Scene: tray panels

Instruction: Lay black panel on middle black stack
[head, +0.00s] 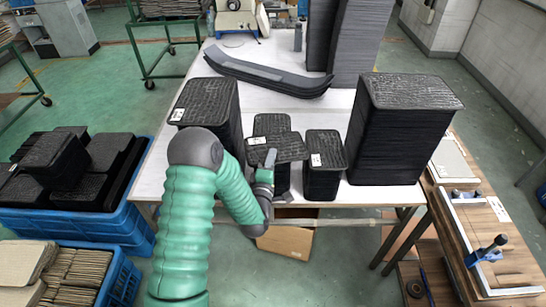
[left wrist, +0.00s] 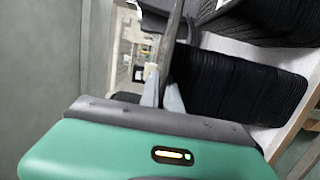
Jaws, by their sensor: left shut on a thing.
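My left gripper (head: 270,160) is shut on the near edge of a black panel (head: 284,149), which has a white label. The panel is over the front part of the middle black stack (head: 271,123); whether it touches the stack cannot be told. In the left wrist view, the fingers (left wrist: 164,98) pinch the panel (left wrist: 174,45), seen nearly edge-on. The ribbed side of a black stack (left wrist: 232,88) is to the right of the fingers. My right gripper is not in view.
Black stacks stand on the white table (head: 175,148): a left one (head: 208,101), a small right one (head: 323,163) and a tall right one (head: 402,125). Long curved black strips (head: 268,75) lie behind. Blue crates (head: 120,225) stand on the floor at left.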

